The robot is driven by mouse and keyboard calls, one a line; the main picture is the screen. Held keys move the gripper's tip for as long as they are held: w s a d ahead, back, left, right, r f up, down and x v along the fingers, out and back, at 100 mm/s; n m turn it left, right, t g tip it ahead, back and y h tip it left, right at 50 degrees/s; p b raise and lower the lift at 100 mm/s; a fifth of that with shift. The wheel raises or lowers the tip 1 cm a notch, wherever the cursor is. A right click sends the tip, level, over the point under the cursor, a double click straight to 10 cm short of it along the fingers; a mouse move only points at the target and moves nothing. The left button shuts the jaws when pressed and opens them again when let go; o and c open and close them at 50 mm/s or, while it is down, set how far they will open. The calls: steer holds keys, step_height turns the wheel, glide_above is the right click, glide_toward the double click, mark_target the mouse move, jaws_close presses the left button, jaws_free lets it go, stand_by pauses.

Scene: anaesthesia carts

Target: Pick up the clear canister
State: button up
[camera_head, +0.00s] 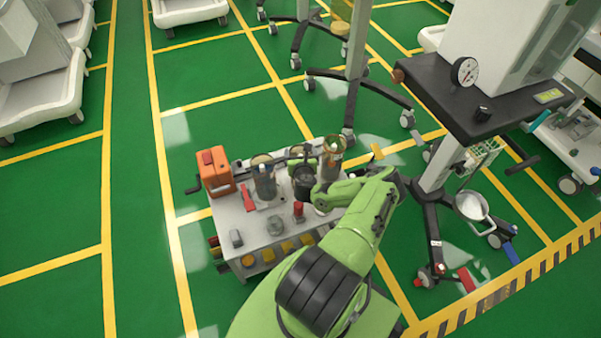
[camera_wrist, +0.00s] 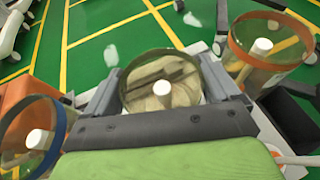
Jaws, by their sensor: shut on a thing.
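The clear canister (camera_wrist: 165,85) is a see-through cylinder with an olive rim and a white knob inside. It sits in the middle of the wrist view, between the two grey fingers of my gripper (camera_wrist: 165,80). My gripper is shut on it, one finger at each side. In the head view my gripper (camera_head: 301,162) is over the back of the small cart, and the canister is mostly hidden there. I cannot tell whether its base touches the cart top.
A blue-rimmed canister (camera_wrist: 35,135) stands left and an orange-rimmed one (camera_wrist: 268,45) close on the right. The grey cart (camera_head: 255,228) also holds an orange box (camera_head: 215,172) and a red-topped bottle (camera_head: 298,210). A wheeled stand (camera_head: 430,175) is to the right; green floor lies left.

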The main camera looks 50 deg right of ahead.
step_height(320, 180, up, 10)
steer(key=p, duration=0.5)
